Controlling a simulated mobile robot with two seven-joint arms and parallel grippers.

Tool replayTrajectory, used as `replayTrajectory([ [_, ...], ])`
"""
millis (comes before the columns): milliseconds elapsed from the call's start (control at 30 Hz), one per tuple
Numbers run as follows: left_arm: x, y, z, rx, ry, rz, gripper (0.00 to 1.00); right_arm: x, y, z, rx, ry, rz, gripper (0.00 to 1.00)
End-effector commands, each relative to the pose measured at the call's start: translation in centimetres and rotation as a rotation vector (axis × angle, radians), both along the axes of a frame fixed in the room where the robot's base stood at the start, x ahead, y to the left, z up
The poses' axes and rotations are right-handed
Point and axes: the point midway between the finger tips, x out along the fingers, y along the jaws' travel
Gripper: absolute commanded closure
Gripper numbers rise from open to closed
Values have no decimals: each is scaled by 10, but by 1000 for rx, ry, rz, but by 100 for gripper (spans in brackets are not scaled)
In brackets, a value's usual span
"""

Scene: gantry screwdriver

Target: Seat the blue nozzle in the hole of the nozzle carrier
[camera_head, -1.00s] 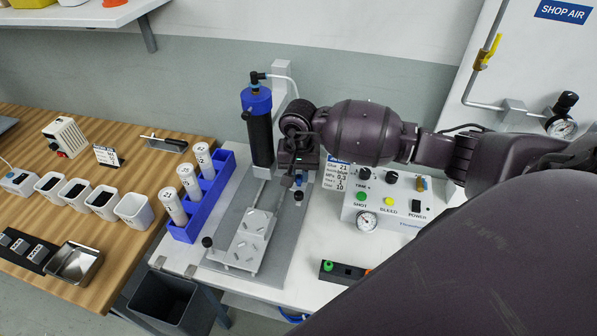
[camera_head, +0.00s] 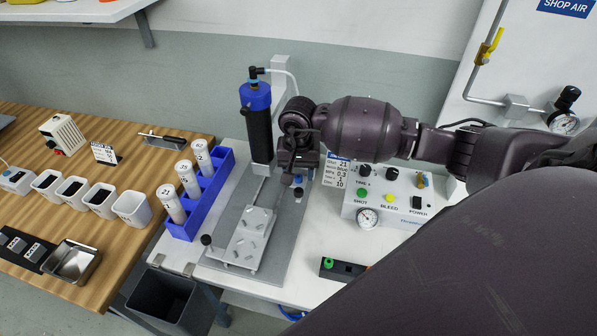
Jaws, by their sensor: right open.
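A small blue piece (camera_head: 298,180), which looks like the blue nozzle, shows just below my right gripper, above a small dark knob. I cannot tell whether it stands in a hole or is apart from its support. My right gripper (camera_head: 287,177) is open, pointing down beside the black barrel with the blue cap (camera_head: 257,125). Its fingertips are dark and partly hidden by its own body, and it appears to hold nothing. I cannot make out the nozzle carrier or its hole clearly near the gantry. My left gripper is not in view.
A slotted plate (camera_head: 250,235) lies on the gantry's grey base. A blue rack (camera_head: 225,178) with white tubes stands left. A control box (camera_head: 385,217) stands right. A black strip (camera_head: 345,272) with a green piece lies in front. White table is free between them.

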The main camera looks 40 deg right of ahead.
Motion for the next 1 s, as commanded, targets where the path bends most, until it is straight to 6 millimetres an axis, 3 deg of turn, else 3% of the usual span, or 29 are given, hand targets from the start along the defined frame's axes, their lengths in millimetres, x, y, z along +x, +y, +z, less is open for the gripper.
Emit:
replayTrajectory([
  [533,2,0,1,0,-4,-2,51,1,0,88,-1,-3,1,51],
  [700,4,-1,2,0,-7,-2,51,0,0,100,-1,-2,0,51],
  [1000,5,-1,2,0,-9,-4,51,0,0,103,-1,-1,-1,51],
])
